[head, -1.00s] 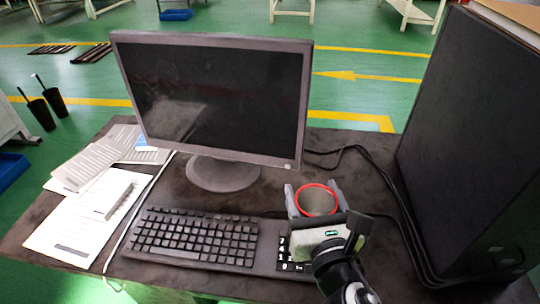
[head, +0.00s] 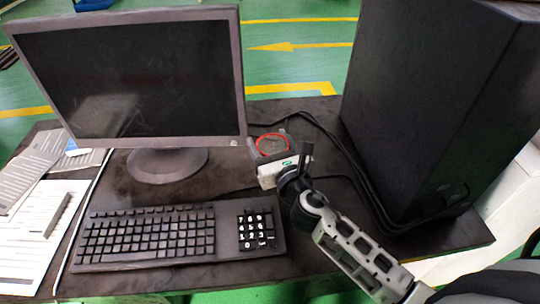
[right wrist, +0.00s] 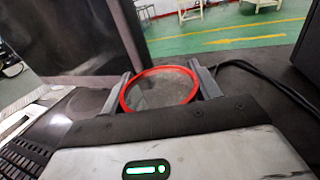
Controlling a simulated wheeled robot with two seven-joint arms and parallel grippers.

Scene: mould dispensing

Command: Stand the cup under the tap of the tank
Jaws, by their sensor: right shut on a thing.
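The cup (head: 273,140), with a red rim, is in the grip of my right gripper (head: 271,150). The right wrist view shows its rim and inside (right wrist: 160,90) from above, between the two grey fingers. The cup looks roughly upright, held over the desk just right of the monitor; its lower part is hidden by the gripper. I see no tank or tap in either view. My left gripper is not in view.
A dark desk (head: 110,190) carries a monitor (head: 130,75), a keyboard (head: 150,235) and papers (head: 35,220) on the left. A tall black computer case (head: 430,110) stands at right, with black cables (head: 345,150) beside it. Some desk right of the keyboard is bare.

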